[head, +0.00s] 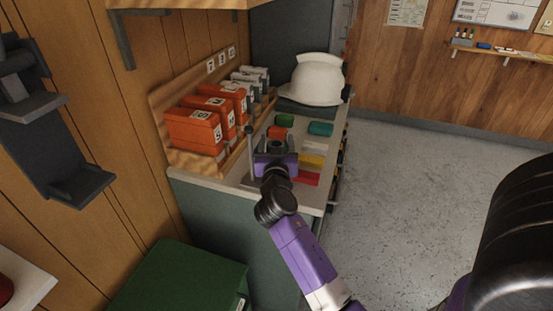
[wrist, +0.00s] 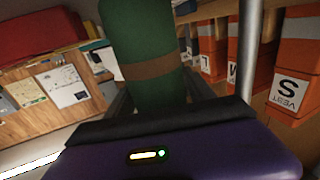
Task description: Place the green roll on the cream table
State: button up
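The green roll (wrist: 150,40), with a brown band (wrist: 150,68) around it, fills the upper middle of the wrist view. It sits between the fingers of my gripper (wrist: 158,98), which look close against both its sides. In the head view my gripper (head: 277,148) is over the near end of the counter, and I cannot clearly make out the roll there. A pale cream tabletop (head: 36,282), likely the cream table, shows at the lower left, cut off by the frame, with part of a red object on it.
The counter (head: 230,180) carries orange boxes (head: 192,132), a white helmet (head: 315,80) and several coloured pieces, including a teal one (head: 320,129) and a red one (head: 306,179). A thin grey post (head: 250,155) stands just left of my gripper. A green box (head: 180,280) stands below. Open floor (head: 410,190) lies right.

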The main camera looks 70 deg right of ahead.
grip_shut()
